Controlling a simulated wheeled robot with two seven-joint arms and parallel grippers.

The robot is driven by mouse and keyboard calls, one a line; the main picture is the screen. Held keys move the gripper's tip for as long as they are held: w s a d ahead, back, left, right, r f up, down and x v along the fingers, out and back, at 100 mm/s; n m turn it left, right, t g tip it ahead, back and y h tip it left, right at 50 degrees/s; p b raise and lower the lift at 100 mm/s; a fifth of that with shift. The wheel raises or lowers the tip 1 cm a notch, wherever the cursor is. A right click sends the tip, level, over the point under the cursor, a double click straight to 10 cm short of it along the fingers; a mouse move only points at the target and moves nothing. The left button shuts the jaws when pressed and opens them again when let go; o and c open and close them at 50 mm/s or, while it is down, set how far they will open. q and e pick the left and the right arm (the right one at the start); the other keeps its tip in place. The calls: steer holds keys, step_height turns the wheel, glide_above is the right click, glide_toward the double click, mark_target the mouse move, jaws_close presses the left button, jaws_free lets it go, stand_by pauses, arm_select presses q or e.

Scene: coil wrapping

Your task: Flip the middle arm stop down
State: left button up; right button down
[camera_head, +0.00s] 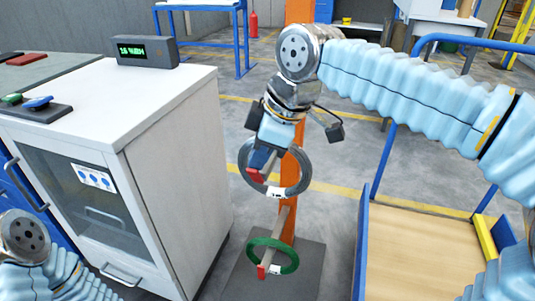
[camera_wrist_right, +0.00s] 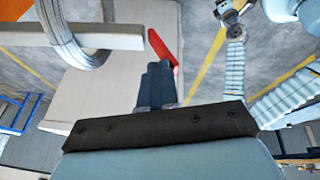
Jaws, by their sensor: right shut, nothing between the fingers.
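An orange post (camera_head: 288,215) carries arms. A grey coil (camera_head: 302,176) hangs around the middle arm; it also shows in the right wrist view (camera_wrist_right: 62,30) around the pale arm bar (camera_wrist_right: 110,38). The red middle arm stop (camera_head: 253,176) is at that arm's free end. In the wrist view the stop (camera_wrist_right: 161,46) is a slanted red bar at an angle to the arm, partly hidden behind my fingers. My right gripper (camera_head: 259,165) is shut and empty, its blue fingertips (camera_wrist_right: 155,75) right beside the stop; contact is unclear. My left gripper is out of view.
A green coil (camera_head: 257,242) hangs on the lower arm, with a red stop (camera_head: 262,271) at its tip. A white cabinet (camera_head: 175,150) stands close on the left. A wooden-bed cart (camera_head: 410,250) with blue sides stands on the right.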

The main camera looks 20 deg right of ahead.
mark_target(254, 173)
steer(key=s+t+h+b, duration=0.1)
steer(key=b, duration=0.1)
steer(key=s+a+f+t+h+b, duration=0.1)
steer(key=t, duration=0.1)
steer(key=s+a+f+n+t+b, duration=0.1)
steer(key=b, duration=0.1)
steer(key=shift+f+t+h+b, duration=0.15)
steer(key=shift+t+h+b, duration=0.15)
steer(key=shift+t+h, duration=0.1)
steer(key=shift+w+r+p, duration=0.1)
steer(key=shift+r+p, duration=0.25)
steer(key=shift+p, duration=0.05)
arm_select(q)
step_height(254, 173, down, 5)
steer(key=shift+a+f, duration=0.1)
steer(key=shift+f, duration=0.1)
arm_select(e)
steer(key=shift+w+d, duration=0.1)
steer(key=shift+w+d+f, duration=0.3)
steer(key=shift+w+d, duration=0.05)
steer(key=shift+w, duration=0.15)
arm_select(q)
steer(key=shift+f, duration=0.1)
